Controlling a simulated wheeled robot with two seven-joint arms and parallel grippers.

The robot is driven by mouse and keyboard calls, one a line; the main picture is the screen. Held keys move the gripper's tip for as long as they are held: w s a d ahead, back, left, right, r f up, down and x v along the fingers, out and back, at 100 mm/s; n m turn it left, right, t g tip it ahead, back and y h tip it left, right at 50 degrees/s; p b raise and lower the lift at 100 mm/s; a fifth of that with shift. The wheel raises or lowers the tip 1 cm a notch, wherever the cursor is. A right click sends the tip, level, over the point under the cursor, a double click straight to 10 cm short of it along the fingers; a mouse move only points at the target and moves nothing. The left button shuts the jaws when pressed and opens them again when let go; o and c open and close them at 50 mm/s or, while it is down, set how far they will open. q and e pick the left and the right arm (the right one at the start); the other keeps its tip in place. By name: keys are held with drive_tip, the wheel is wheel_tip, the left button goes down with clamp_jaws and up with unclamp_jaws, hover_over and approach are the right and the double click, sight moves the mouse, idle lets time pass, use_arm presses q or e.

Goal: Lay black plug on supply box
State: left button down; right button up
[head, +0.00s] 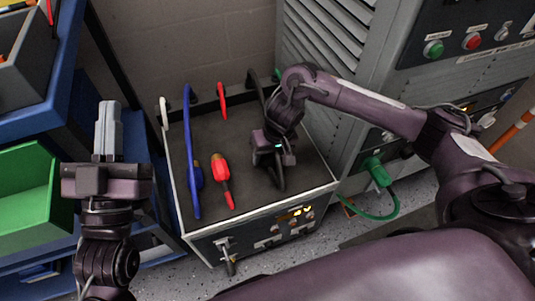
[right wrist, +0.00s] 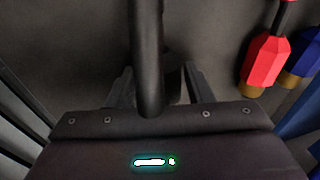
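The supply box (head: 240,222) is a low cabinet with a dark grey top, a pale rim and a front panel with lamps. My right gripper (head: 275,165) is low over the right part of its top. In the right wrist view its fingers (right wrist: 157,92) stand on either side of the black plug (right wrist: 173,84) and appear closed on it. The black cable runs between them, hiding part of the plug. In the head view the plug's dark end (head: 279,180) shows below the gripper, at or just above the top. My left gripper (head: 108,130) is shut and empty, left of the box.
A red plug (head: 220,168) and a blue plug (head: 195,175) lie on the box top. A grey louvred cabinet (head: 345,60) stands close on the right, with a green plug (head: 377,172) and cable at its side. Blue shelving with a green bin (head: 28,200) is at left.

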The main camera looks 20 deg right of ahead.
drive_tip(key=o, duration=0.3)
drive_tip(key=shift+o, duration=0.2)
use_arm(q)
drive_tip(key=shift+w, duration=0.1)
use_arm(e)
drive_tip(key=shift+r, duration=0.15)
drive_tip(key=shift+p+v, duration=0.6)
drive_tip(key=shift+v, duration=0.45)
use_arm(q)
wheel_tip(320, 180, down, 15)
drive_tip(key=d+g+y+p, duration=0.1)
drive_tip(key=d+g+y, duration=0.15)
drive_tip(key=g, duration=0.55)
use_arm(e)
drive_tip(key=shift+v, duration=1.1)
drive_tip(key=shift+p+v, duration=0.45)
drive_tip(key=shift+v, duration=0.3)
drive_tip(key=shift+p+v, duration=0.45)
drive_tip(key=shift+v, duration=0.35)
use_arm(q)
drive_tip(key=s+a+f+g+y, duration=0.1)
drive_tip(key=s+f+g, duration=0.2)
drive_tip(key=f, duration=0.3)
drive_tip(key=s+a+f+g+y, duration=0.1)
drive_tip(key=s+f+g+y, duration=0.1)
drive_tip(key=s+f+g, duration=0.2)
drive_tip(key=shift+s+a+f, duration=0.4)
drive_tip(key=shift+f, duration=1.35)
use_arm(e)
drive_tip(key=shift+r, duration=0.1)
